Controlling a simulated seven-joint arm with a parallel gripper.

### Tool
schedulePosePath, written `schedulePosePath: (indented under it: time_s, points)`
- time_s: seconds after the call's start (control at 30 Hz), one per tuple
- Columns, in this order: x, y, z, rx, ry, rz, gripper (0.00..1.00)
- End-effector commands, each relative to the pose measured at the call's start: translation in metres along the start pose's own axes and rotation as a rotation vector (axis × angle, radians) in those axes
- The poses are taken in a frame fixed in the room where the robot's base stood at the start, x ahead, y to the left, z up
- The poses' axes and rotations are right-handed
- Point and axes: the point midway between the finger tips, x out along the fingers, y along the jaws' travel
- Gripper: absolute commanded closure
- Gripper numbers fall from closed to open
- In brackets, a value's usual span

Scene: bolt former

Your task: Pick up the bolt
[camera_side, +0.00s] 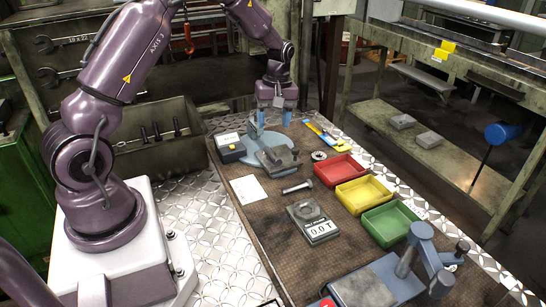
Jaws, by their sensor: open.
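A grey metal bolt (297,187) lies on its side on the brown work mat, in the middle of the side view, left of the red tray. My gripper (273,121) is open, with two blue fingers pointing down. It is farther back than the bolt and apart from it, above a grey fixture on a round light-blue base. Nothing is visible between the fingers, though the fixture's upright part stands close behind or below them.
Red (339,169), yellow (364,194) and green (390,221) trays line the right side. A blue press (421,250) is front right. A white paper (248,190) lies left.

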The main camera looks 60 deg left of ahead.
Motion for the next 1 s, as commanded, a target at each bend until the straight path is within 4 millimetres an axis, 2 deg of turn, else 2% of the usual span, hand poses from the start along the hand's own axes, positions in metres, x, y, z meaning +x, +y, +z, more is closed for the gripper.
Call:
schedulePosePath:
  time_s: [0.1, 0.27, 0.37, 0.6, 0.87, 1.0]
  points:
    - [-0.013, 0.015, -0.011, -0.139, 0.027, 0.041, 0.44]
    - [-0.01, 0.015, -0.01, -0.234, 0.022, 0.04, 0.44]
    - [0.003, 0.015, -0.01, -0.247, 0.02, 0.038, 0.44]
    - [0.047, 0.016, -0.011, -0.244, 0.021, 0.038, 0.44]
    - [0.069, 0.017, -0.011, -0.241, 0.021, 0.039, 0.44]
    - [0.088, 0.017, -0.011, -0.242, 0.02, 0.038, 0.44]
